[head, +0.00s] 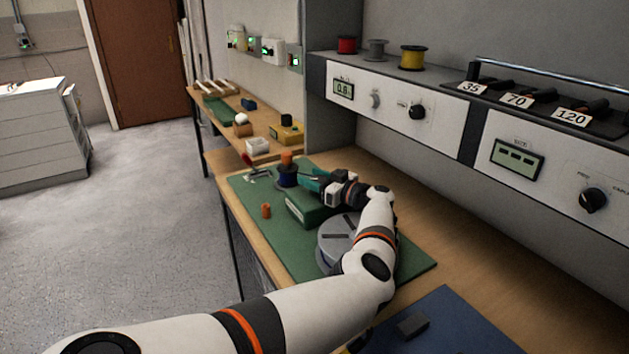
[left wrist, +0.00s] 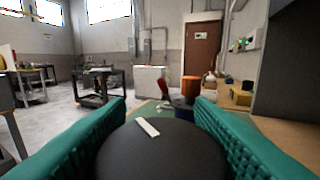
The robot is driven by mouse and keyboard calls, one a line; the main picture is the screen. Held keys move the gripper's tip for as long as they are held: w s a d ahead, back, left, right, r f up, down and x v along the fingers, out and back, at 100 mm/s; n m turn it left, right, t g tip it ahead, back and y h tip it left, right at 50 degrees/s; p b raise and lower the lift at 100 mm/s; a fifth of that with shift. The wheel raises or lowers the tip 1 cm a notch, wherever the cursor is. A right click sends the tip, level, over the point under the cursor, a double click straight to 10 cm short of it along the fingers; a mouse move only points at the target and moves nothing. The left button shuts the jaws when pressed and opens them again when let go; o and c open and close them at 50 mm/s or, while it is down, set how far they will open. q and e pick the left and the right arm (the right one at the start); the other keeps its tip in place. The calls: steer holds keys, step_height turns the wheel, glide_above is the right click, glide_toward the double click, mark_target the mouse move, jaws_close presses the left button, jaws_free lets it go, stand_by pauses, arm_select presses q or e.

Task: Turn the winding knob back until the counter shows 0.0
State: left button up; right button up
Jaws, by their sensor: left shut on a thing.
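The black round winding knob (left wrist: 160,153) with a white bar mark fills the lower middle of the left wrist view, between the teal fingers. My left gripper (head: 312,181) is shut on this knob, above the green mat near the green box (head: 307,210). In the head view the gripper hides the knob. A small display (head: 343,89) on the left wall panel, likely the counter, seems to read 0.6; its digits are small. My right gripper is not in view.
A blue spool (head: 287,176) with an orange top stands just left of the gripper. A grey turntable (head: 336,238) sits beside my forearm. An orange piece (head: 266,211) stands on the green mat (head: 409,266). Another display (head: 517,158) shows dashes.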

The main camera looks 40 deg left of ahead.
arm_select(q)
steer(key=o, duration=1)
steer(key=d, duration=0.4)
steer(key=w+d+b, duration=0.1)
steer(key=d, duration=0.7)
steer(key=shift+w, duration=0.15)
steer(key=shift+a, duration=0.1)
